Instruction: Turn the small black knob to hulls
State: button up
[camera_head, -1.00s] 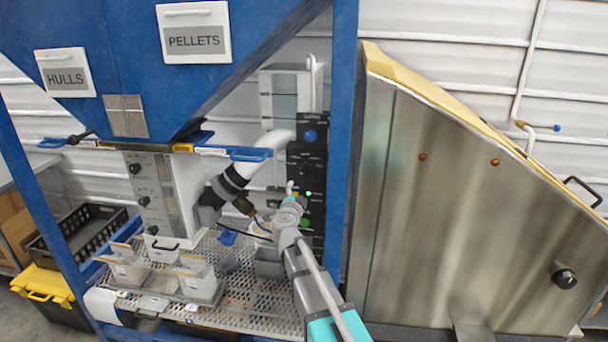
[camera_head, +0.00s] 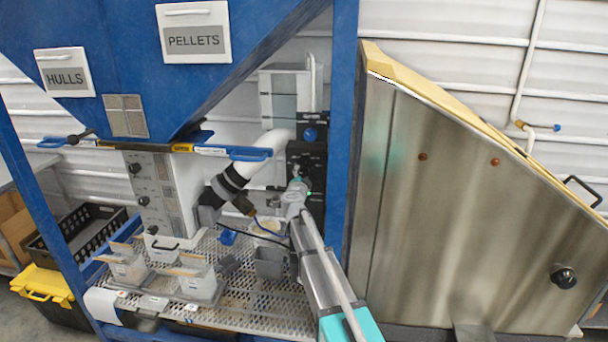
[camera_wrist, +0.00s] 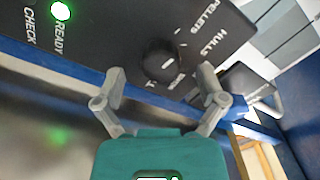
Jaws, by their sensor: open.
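The small black knob (camera_wrist: 162,62) is on a black control panel (camera_wrist: 110,35) in the wrist view, with PELLETS and HULLS printed to its right. Light marks show near the knob; I cannot tell clearly which label it points to. My gripper (camera_wrist: 160,82) is open. Its two grey fingers are on either side of the knob, and I cannot tell whether they touch it. In the head view my gripper (camera_head: 298,186) is in front of the panel (camera_head: 307,160) and hides the knob.
A green READY light (camera_wrist: 60,11) is lit on the panel. A blue knob (camera_head: 309,134) is higher on the panel. A blue post (camera_head: 343,130) stands just right of it. A white pipe with a black coupling (camera_head: 228,182) is at left. A grey cup (camera_head: 270,264) stands below.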

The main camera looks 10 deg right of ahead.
jog(key=shift+x, duration=1.2)
jog(key=c, duration=1.1)
